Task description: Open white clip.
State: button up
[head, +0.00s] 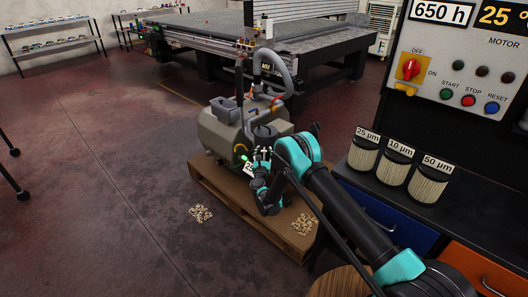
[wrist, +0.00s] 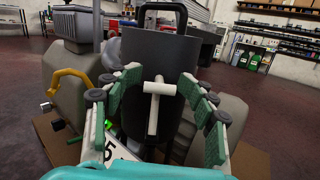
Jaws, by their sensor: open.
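A white T-shaped clip (wrist: 157,92) stands upright in front of a dark cylinder (wrist: 160,52) in the wrist view. My gripper (wrist: 160,76) is open, with its green-padded fingers to the left and right of the clip. I see a gap on both sides, so nothing looks gripped. In the head view my gripper (head: 262,158) is at the front of the grey-green machine (head: 218,130). The clip cannot be made out there. A white label (wrist: 118,150), partly hidden, shows low between the fingers.
The machine stands on a wooden pallet (head: 216,186). A yellow handle (wrist: 72,80) is close to my left finger. Small piles of pellets (head: 200,213) lie on the floor and pallet. A bench with filter canisters (head: 396,160) and a control panel stands right.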

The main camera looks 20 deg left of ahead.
jog(key=v, duration=0.7)
jog(key=shift+s, duration=0.2)
jog(key=shift+s+f, duration=0.1)
dwell(0.4)
